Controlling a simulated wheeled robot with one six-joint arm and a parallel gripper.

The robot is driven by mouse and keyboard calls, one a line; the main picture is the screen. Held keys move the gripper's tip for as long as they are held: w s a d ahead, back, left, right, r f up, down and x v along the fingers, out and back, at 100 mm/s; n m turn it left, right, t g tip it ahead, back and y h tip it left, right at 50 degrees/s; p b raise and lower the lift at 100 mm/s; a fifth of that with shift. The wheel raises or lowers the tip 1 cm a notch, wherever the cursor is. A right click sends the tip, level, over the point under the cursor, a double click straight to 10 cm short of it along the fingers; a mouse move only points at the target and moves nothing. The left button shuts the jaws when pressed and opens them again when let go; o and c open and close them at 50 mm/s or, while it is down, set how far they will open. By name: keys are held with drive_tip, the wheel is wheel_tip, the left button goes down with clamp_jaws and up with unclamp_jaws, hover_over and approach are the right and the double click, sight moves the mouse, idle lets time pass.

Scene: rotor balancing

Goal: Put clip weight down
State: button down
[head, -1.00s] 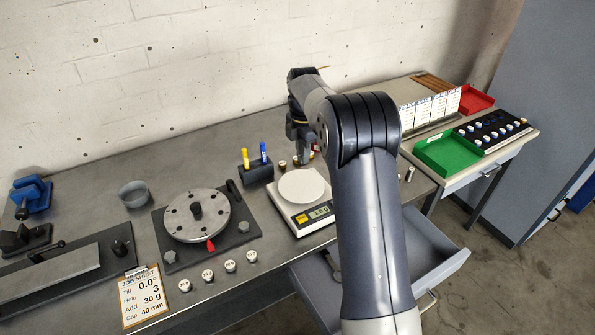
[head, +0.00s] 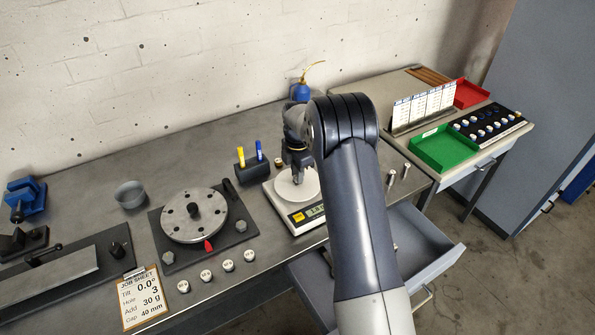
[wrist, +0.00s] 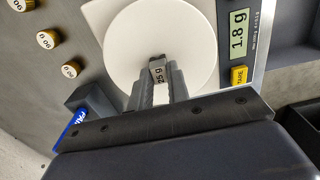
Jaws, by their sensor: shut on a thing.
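My gripper (wrist: 160,85) is shut on a small grey clip weight (wrist: 158,72) marked "25 g" in the wrist view. In that view it is over the round white pan (wrist: 190,30) of the scale. I cannot tell whether the weight touches the pan. In the head view my gripper (head: 298,178) is over the pan of the scale (head: 300,217), and the weight is too small to make out there.
Brass-coloured weights (wrist: 48,40) stand beside the scale. A pen holder (head: 254,172) is behind it to the left, and the rotor (head: 193,215) on its plate is further left. Several weights (head: 206,274) stand in a row in front. An open drawer (head: 430,245) is at the right.

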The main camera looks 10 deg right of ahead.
drive_tip(key=shift+f, duration=0.1)
drive_tip(key=c, duration=1.3)
unclamp_jaws()
drive_tip(key=shift+c, duration=0.2)
wheel_tip(320, 180, up, 12)
drive_tip(key=b, duration=0.2)
wheel_tip(320, 180, down, 12)
drive_tip(key=shift+r+p, duration=0.1)
drive_tip(key=shift+p, duration=0.95)
wheel_tip(320, 180, up, 3)
drive_tip(key=shift+f+b, duration=0.15)
drive_tip(key=shift+b, duration=0.25)
drive_tip(key=shift+r, duration=0.4)
